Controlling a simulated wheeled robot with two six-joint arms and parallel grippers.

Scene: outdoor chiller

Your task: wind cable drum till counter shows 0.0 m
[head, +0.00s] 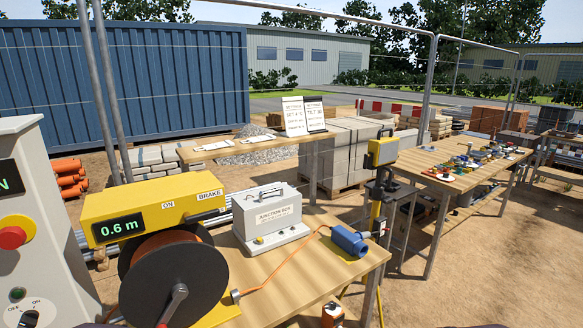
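The cable drum (182,277) is a dark round reel with orange cable on it, mounted at the left end of the near wooden table. A grey crank arm (173,304) is on its face, with a red end at the bottom edge of the picture. Orange cable (284,274) runs from the drum's right side over the table to a blue connector (348,240). Neither gripper can be made out in the head view.
A grey junction box (270,217) with a handle stands behind the cable. A grey control cabinet (22,240) with a red button is at far left. Another table (445,183) with small items is at right. Two signs (304,115) stand on a shelf behind. Sandy ground is open at lower right.

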